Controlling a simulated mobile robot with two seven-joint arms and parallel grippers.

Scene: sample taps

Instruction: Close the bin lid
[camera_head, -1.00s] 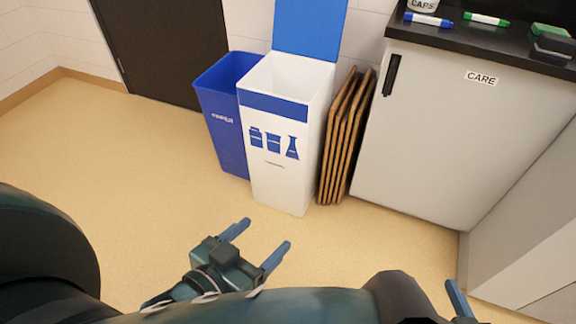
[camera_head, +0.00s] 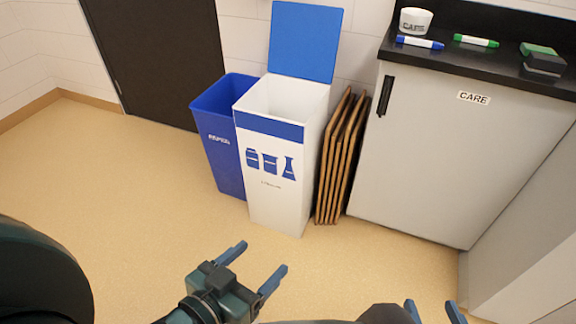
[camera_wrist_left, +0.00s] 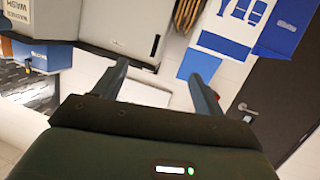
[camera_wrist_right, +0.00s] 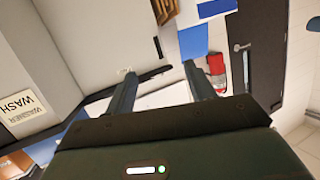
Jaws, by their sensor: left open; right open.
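The white bin (camera_head: 271,200) with a blue band and blue bottle and flask symbols stands on the floor in the head view. Its blue lid (camera_head: 305,40) stands upright at the back, fully open, against the wall. The lid also shows in the left wrist view (camera_wrist_left: 199,64) and in the right wrist view (camera_wrist_right: 193,42). My left gripper (camera_head: 258,268) is open and empty, in front of the bin and apart from it. My right gripper (camera_head: 436,311) is open and empty at the lower right edge, apart from the bin.
A blue paper bin (camera_head: 222,165) stands left of the white bin. Folded cardboard (camera_head: 338,165) leans on its right, beside a grey cabinet (camera_head: 440,140) with a black counter. A dark door (camera_head: 160,60) is behind. The floor at left (camera_head: 110,170) is clear.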

